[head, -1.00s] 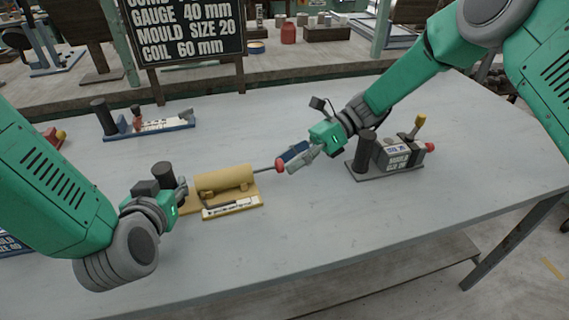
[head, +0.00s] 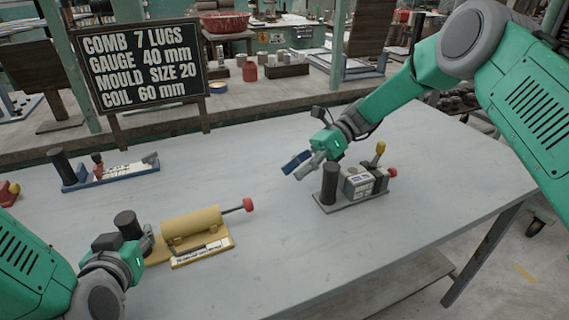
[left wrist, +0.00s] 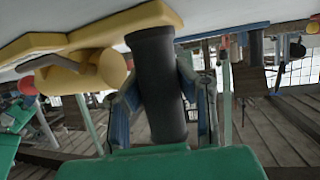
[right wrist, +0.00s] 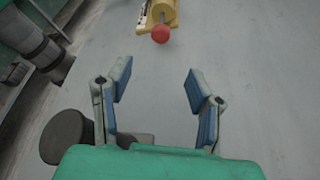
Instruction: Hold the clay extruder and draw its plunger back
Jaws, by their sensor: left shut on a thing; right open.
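The clay extruder has a yellow barrel (head: 191,223) on a yellow base, with a dark upright post (head: 127,226) at its left end. Its plunger rod ends in a red knob (head: 248,204) and sticks out to the right. My left gripper (head: 146,243) is shut on the post; the left wrist view shows the dark post (left wrist: 158,85) between its fingers. My right gripper (head: 298,167) is open and empty, above and to the right of the knob. In the right wrist view the knob (right wrist: 161,34) lies beyond the open fingertips (right wrist: 158,82), apart from them.
A grey device (head: 362,184) with a dark post and red knob stands just below my right gripper. A blue-based device (head: 110,177) stands at the back left. A sign (head: 140,67) stands behind the table. The table's middle (head: 300,235) is clear.

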